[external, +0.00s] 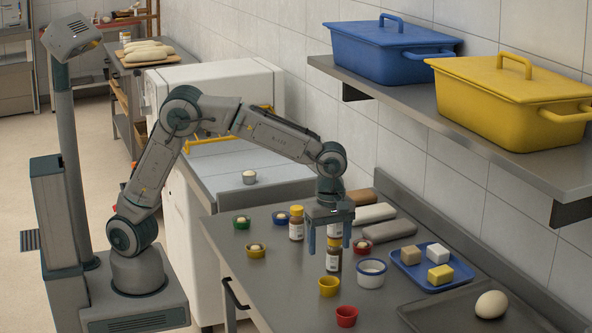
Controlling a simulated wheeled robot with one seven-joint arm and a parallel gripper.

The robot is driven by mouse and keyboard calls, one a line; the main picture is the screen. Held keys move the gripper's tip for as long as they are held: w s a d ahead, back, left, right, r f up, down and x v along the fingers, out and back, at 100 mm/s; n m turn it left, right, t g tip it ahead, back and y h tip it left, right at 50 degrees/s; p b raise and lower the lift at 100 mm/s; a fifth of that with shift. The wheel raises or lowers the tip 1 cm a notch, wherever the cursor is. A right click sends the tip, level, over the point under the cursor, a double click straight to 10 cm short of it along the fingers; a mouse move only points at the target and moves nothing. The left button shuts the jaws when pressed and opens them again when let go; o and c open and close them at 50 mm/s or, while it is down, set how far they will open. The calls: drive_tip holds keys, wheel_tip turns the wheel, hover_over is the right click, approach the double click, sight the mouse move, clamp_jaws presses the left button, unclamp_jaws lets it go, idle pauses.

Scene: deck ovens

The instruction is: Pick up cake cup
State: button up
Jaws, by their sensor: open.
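Several small cups stand on the steel counter, and I cannot tell which one is the cake cup. A green cup (241,222), a blue cup (281,218) and an olive-yellow cup (256,250) each hold something pale; they stand left of my gripper. A yellow cup (329,287) and a red cup (346,316) stand nearer the front edge. A grey cup (249,177) with pale content sits on the further counter.
A white-and-blue ramekin (371,274), a blue tray (407,272) with blocks, wrapped loaves (389,231) and a dark tray (437,312) with an egg lie right. A shelf (455,130) with lidded bins overhangs the right side.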

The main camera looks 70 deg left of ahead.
sight(329, 282)
drive_tip(key=f, duration=0.6)
drive_tip(key=f+p, duration=0.1)
drive_tip(key=f, duration=0.5)
drive_tip(key=shift+w+a, duration=0.1)
drive_tip(key=shift+w, duration=0.1)
drive_tip(key=c, duration=1)
